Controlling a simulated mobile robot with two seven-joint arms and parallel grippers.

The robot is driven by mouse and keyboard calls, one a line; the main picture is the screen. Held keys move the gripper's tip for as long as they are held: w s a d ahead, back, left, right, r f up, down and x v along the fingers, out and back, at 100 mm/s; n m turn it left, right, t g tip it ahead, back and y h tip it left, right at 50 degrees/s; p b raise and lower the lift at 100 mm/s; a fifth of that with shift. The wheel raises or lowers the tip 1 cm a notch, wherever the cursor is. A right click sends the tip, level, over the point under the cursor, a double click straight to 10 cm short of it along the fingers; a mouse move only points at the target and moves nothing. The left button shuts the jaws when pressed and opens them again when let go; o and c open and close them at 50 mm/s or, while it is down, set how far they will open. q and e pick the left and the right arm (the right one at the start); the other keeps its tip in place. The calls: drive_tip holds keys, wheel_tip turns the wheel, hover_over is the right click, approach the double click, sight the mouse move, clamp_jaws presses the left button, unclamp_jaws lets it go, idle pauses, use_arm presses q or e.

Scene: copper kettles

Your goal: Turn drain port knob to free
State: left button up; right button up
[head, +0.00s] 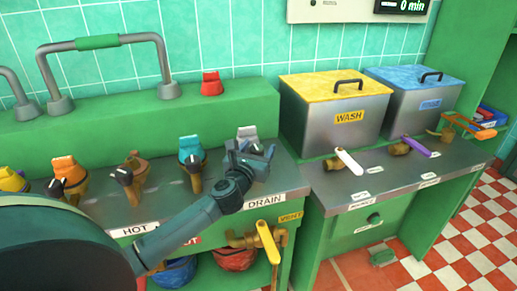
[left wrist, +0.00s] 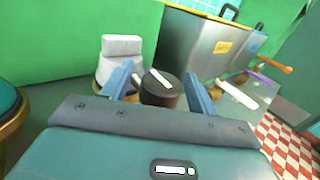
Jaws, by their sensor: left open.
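The drain port knob (left wrist: 162,92) is a round black knob with a white pointer line. In the left wrist view the line slants from upper left to lower right. My left gripper (left wrist: 158,85) is open, with one finger on each side of the knob; I cannot tell whether they touch it. In the head view my left gripper (head: 252,158) is at the grey-white drain port (head: 247,132), above the DRAIN label (head: 265,201), and largely hides the knob. The port's pale block also shows in the left wrist view (left wrist: 121,46). My right gripper is not in view.
Left of the drain stand similar ports with blue (head: 191,148), brown (head: 137,168) and orange (head: 67,168) tops. A yellow-handled valve (head: 268,242) hangs below. To the right is the steel WASH tank (head: 330,120), with a white-handled tap (head: 348,161) in front.

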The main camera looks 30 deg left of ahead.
use_arm(q)
drive_tip(key=shift+w, duration=0.4)
drive_tip(key=shift+c, duration=0.2)
drive_tip(key=c, duration=1)
drive_tip(key=shift+o, duration=0.2)
